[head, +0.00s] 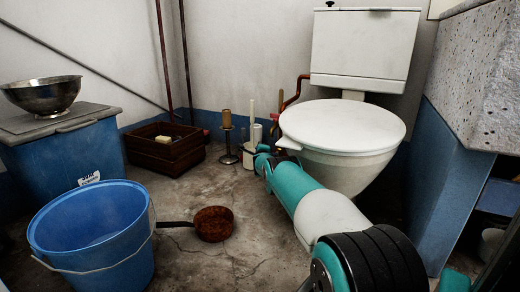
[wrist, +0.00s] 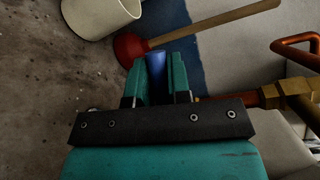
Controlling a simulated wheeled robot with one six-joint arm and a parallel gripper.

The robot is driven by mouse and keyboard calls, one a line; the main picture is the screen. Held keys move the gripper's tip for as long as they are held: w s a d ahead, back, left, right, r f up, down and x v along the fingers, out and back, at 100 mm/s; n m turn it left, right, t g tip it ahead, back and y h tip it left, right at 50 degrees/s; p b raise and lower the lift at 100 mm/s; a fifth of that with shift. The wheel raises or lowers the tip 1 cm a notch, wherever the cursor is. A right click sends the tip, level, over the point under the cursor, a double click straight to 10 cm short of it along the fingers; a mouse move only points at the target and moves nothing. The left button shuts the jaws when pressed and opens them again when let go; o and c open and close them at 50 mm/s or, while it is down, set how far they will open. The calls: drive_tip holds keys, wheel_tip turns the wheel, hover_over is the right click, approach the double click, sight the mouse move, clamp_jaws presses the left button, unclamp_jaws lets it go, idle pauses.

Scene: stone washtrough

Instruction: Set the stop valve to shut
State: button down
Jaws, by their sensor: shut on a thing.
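The stop valve shows in the wrist view as a brass fitting (wrist: 272,95) on copper pipe at the right. A blue piece (wrist: 156,69), which looks like its lever handle, stands between the two teal fingers of my gripper (wrist: 157,75). The fingers are shut on it from both sides. My gripper hides where the blue piece joins the fitting. In the head view my gripper (head: 264,150) reaches low beside the toilet, and the valve and lever cannot be made out clearly there.
A plunger with a red cup (wrist: 130,48) lies just beyond my fingers, near a white pot (wrist: 98,14). The toilet (head: 343,128) stands right of my arm. A blue bucket (head: 93,235), a rusty pan (head: 213,224) and a wooden crate (head: 166,152) stand left.

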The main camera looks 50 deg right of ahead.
drive_tip(key=shift+a+f+n+g+y, duration=0.1)
drive_tip(key=shift+f+n+g+y, duration=0.3)
drive_tip(key=shift+f+n, duration=0.5)
drive_tip(key=c, duration=1.1)
unclamp_jaws()
drive_tip(key=shift+r, duration=0.1)
drive_tip(key=shift+r, duration=0.1)
